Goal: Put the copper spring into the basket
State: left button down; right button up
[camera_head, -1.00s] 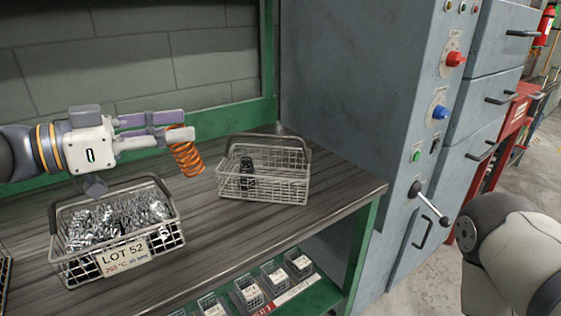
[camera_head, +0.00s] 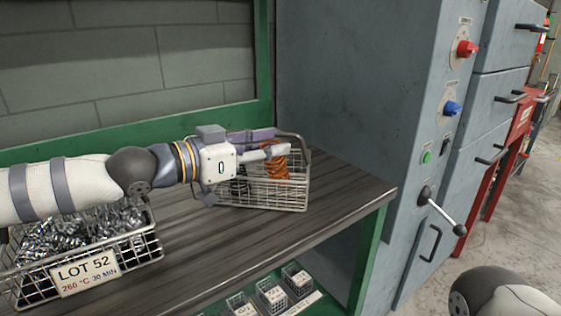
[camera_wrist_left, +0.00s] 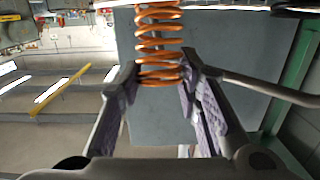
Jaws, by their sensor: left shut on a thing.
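The copper spring (camera_head: 276,165) is an orange coil held between the fingertips of my left gripper (camera_head: 279,146). The left gripper is shut on it. In the head view the spring overlaps the right part of the wire basket (camera_head: 290,199), with its lower coils seen at or behind the basket's upper wires; I cannot tell how deep it sits. In the left wrist view the copper spring (camera_wrist_left: 158,45) stands out beyond the two fingertips (camera_wrist_left: 158,75). My right gripper is out of view.
A wire basket of silvery springs with a LOT 52 label (camera_head: 88,272) stands at left, partly behind my left arm. The grey cabinet (camera_head: 350,90) rises behind the bench (camera_head: 340,200). Small bins (camera_head: 272,294) sit below. The bench's right end is clear.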

aim_at(281, 160)
pick_arm(q)
jog(key=f, duration=0.2)
jog(key=shift+w+d+f, duration=0.2)
jog(key=shift+d+f, duration=0.15)
jog(key=shift+f, duration=0.05)
jog(key=shift+w+d, duration=0.1)
jog(key=shift+d, duration=0.1)
jog(key=shift+d+y, duration=0.25)
jog(key=shift+y, duration=0.05)
jog(key=shift+w+a+r+g, duration=0.1)
jog(key=shift+w+g, duration=0.05)
jog(key=shift+g, duration=0.15)
jog(key=shift+d+r+y+p, duration=0.2)
jog(key=shift+d+y+p, duration=0.2)
jog(key=shift+p, duration=0.25)
jog(key=shift+w+a+r+g+y+p, duration=0.1)
jog(key=shift+w+r+g+y+p, duration=0.15)
jog(key=shift+g+p, duration=0.2)
jog(key=shift+f+y, duration=0.1)
jog(key=shift+y, duration=0.15)
jog(key=shift+w+f+g+p, duration=0.15)
jog(key=shift+g+p, duration=0.1)
jog(key=shift+p, duration=0.25)
jog(key=shift+f, duration=0.85)
jog(key=c, duration=1.2)
grip_release()
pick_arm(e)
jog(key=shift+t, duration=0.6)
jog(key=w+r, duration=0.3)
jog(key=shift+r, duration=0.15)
